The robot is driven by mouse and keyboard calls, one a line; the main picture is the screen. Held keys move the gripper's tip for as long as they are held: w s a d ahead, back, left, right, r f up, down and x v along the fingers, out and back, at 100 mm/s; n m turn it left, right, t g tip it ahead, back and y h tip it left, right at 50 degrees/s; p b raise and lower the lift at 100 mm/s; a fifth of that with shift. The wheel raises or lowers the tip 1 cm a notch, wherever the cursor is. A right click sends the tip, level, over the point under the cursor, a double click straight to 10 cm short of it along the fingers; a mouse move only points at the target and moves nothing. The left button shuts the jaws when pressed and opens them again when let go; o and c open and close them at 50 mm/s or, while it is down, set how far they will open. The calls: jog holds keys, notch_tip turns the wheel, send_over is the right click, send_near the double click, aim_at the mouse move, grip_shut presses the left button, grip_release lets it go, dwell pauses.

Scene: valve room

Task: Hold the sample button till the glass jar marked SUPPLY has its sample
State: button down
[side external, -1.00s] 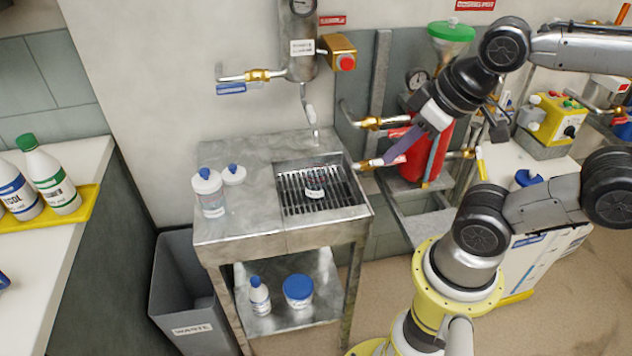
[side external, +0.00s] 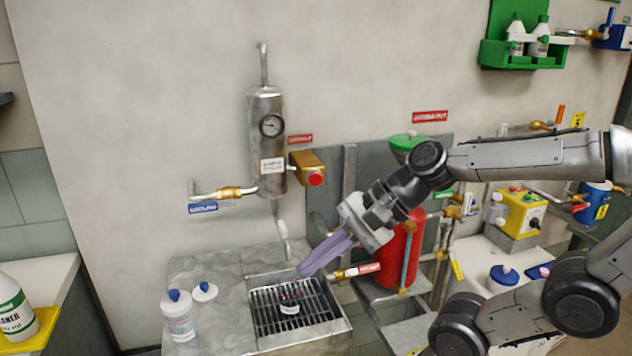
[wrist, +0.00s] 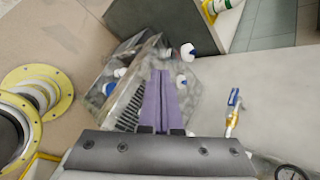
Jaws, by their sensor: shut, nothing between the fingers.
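The red sample button (side external: 315,179) sits on the front of a brass-coloured box beside the steel sample cylinder (side external: 266,140) on the wall. A small dark-looking glass jar (side external: 289,304) with a white label stands on the drain grate, below the spout (side external: 282,232); its label is too small to read and I cannot tell its fill. My gripper (side external: 303,271), with long purple fingers, is shut and empty. In the side view its tips appear just above the jar and well below the button. In the wrist view the shut fingers (wrist: 160,100) cover part of the grate.
A red-handled valve (side external: 358,270) and a red cylinder (side external: 395,248) are close to my gripper's right. The wall left of the steel cylinder is mostly clear.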

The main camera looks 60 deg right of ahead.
aim_at(312, 182)
jog(key=w+d+r+m+t+h, duration=0.1)
jog(key=w+d+m+t, duration=0.15)
jog(key=d+m, duration=0.35)
jog(key=w+d+m+t+h, duration=0.1)
jog(key=w+d+m, duration=0.25)
jog(key=m, duration=0.45)
jog(key=d+f+m+h, duration=0.1)
jog(key=d+m+h, duration=0.3)
jog(key=d+m, duration=0.3)
jog(key=s+d, duration=0.1)
jog(key=d, duration=0.3)
jog(key=shift+f+t+h, duration=0.3)
jog(key=shift+f+t, duration=0.05)
jog(key=shift+w, duration=0.1)
jog(key=w+d, duration=0.6)
jog(key=shift+w+d, duration=0.2)
dwell(0.6)
jog(key=shift+w+d, duration=0.15)
jog(key=shift+w+d, duration=0.4)
dwell(3.1)
